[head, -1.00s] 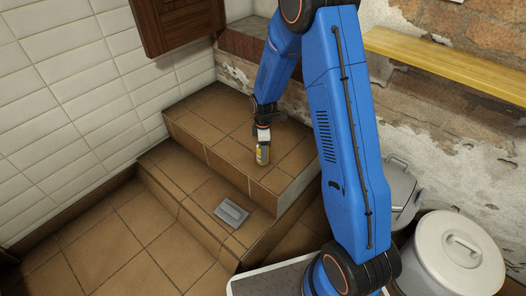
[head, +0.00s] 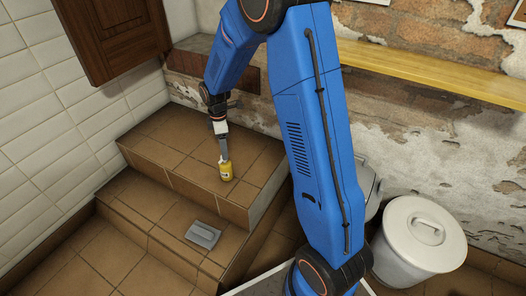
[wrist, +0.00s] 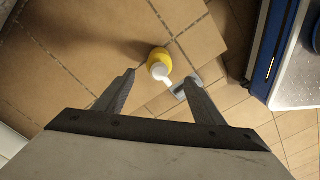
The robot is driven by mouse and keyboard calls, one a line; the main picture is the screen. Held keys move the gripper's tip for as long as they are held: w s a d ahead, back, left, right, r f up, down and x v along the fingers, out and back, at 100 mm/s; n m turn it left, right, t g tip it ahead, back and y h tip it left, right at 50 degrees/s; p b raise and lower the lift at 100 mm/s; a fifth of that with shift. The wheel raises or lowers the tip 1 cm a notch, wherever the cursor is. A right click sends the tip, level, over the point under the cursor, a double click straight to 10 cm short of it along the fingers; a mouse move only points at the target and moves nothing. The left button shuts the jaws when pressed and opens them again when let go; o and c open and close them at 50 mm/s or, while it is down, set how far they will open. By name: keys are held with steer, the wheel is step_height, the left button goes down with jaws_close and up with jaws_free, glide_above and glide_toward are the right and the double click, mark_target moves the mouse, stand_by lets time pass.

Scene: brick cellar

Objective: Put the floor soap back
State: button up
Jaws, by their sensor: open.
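The floor soap looks to be a yellow bottle (head: 226,173) with a white top. It stands on the upper tiled step (head: 180,150), close to that step's front edge. In the wrist view the bottle (wrist: 159,66) appears upright, seen from above, with its white spout pointing towards my gripper. My gripper (head: 223,152) is open and just above the bottle in the head view. In the wrist view its two fingers (wrist: 160,80) are spread apart, with the bottle in line with the gap, just beyond the tips. Nothing is held.
A flat grey object (head: 203,235) lies on the lower step. A white lidded bin (head: 415,240) and a greyer bin (head: 368,183) stand at the right. A dark wooden cabinet (head: 115,35) hangs at the upper left. A yellow shelf board (head: 430,73) runs along the brick wall.

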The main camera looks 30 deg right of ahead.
steer(key=s+d+r+m+t, duration=0.15)
steer(key=s+r+m, duration=0.25)
steer(key=s+r, duration=0.5)
steer(key=s+d+r+m+t, duration=0.1)
steer(key=s+d+r+m, duration=0.2)
steer(key=s+r, duration=0.55)
steer(key=s+d+r+m+t, duration=0.1)
steer(key=s+r+m, duration=0.2)
steer(key=s, duration=0.6)
steer(key=s+d+r+m+t, duration=0.1)
steer(key=s+r+m, duration=0.2)
steer(key=s, duration=0.7)
steer(key=m, duration=0.2)
steer(key=shift+s+d+r+m, duration=0.2)
steer(key=shift+d+r+m, duration=0.1)
steer(key=shift+r, duration=0.1)
